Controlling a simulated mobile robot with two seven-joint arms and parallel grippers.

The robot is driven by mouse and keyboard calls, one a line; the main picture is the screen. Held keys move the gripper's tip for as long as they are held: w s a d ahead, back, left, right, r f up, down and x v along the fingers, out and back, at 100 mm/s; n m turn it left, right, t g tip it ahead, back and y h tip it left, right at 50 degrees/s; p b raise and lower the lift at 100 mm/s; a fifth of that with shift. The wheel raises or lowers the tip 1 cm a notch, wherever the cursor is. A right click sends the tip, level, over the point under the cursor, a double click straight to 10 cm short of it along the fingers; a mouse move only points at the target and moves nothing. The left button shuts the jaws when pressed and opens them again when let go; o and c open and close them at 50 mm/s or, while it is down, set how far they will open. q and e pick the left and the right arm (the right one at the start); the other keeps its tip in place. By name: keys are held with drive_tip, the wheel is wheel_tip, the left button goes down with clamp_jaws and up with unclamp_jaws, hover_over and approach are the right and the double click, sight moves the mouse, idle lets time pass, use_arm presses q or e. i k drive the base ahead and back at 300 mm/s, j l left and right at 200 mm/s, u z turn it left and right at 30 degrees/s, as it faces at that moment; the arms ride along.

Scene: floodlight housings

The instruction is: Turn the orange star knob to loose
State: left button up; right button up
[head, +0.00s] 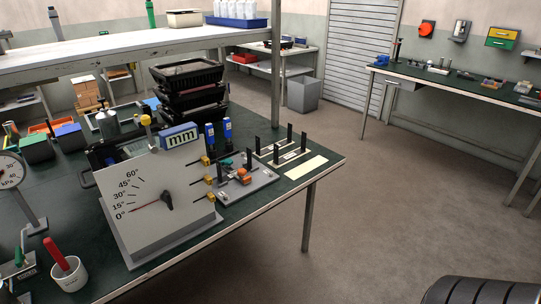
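A small orange part (242,175), possibly the star knob, sits on a grey plate (262,184) near the right end of the dark green bench (270,213). It is too small for me to make out its star shape or its setting. Close by on the plate are small teal and dark parts. A large grey angle-dial board (180,175) with a red pointer and marks from 0° to 60° stands just left of the plate. Neither of my grippers is in view.
Black stacked trays (188,88), blue bottles (227,130) and a blue "mm" block (179,136) stand behind the dial. A rack with black uprights (289,150) is right of the plate. A white cup (70,274) stands at front left.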

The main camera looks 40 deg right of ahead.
sight(241, 172)
drive_tip(key=i+l, duration=0.15)
drive_tip(key=l, duration=0.3)
drive_tip(key=i+l, duration=0.1)
drive_tip(key=l, duration=0.4)
drive_tip(key=i+l, duration=0.15)
drive_tip(key=l, duration=0.3)
drive_tip(key=i+l, duration=0.1)
drive_tip(key=l, duration=0.35)
drive_tip(key=i+l, duration=0.15)
drive_tip(key=l, duration=0.35)
drive_tip(key=i+l, duration=0.15)
drive_tip(key=l, duration=0.3)
drive_tip(key=i+l, duration=0.1)
drive_tip(key=l, duration=0.35)
drive_tip(key=i+l, duration=0.15)
drive_tip(key=l, duration=0.35)
